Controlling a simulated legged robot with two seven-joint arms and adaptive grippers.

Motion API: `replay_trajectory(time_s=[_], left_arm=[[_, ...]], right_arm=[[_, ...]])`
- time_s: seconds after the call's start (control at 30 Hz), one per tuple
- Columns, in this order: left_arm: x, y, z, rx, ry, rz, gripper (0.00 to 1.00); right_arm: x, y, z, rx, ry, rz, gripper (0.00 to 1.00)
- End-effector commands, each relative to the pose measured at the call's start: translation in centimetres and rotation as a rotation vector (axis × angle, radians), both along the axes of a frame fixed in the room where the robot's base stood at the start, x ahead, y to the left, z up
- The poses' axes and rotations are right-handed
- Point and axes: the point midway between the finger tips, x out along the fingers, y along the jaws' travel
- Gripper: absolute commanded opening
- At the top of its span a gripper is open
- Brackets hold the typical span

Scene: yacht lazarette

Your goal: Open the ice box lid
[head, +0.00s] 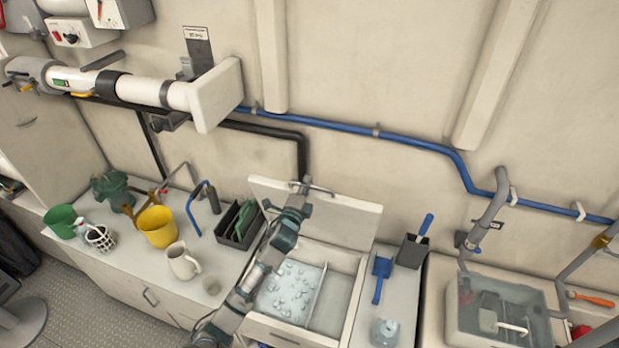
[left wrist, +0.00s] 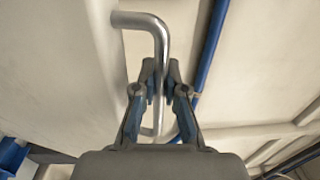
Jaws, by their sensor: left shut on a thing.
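The ice box (head: 338,308) stands in the counter at the lower middle of the head view, with ice (head: 290,290) showing in its left compartment. Its white lid (head: 345,215) is raised and leans back toward the wall, so the box is uncovered. My left gripper (head: 303,190) is at the lid's upper edge, shut on the metal lid handle (head: 322,187). In the left wrist view the fingers (left wrist: 160,75) close around the straight part of the handle (left wrist: 140,18). My left arm hides part of the lid and the box's left side. My right gripper does not show.
A yellow bucket (head: 158,227), a white pitcher (head: 183,262) and a black caddy (head: 238,224) stand left of the box. A sink (head: 500,310) is farther right. Pipes run along the wall behind.

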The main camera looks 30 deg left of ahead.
Motion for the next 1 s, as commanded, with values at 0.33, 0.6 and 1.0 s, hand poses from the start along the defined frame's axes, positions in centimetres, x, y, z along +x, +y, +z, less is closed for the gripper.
replay_trajectory(time_s=[0.33,0.6,1.0], left_arm=[[-1.7,-1.2,-0.9,0.004,-0.035,-0.013,0.0],[-1.7,-1.0,-0.7,0.005,-0.036,-0.01,0.23],[-4.3,-1.1,-1.2,0.003,-0.034,-0.007,0.23]], right_arm=[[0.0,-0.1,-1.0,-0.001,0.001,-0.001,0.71],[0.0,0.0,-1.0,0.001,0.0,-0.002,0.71],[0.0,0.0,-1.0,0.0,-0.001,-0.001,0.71]])
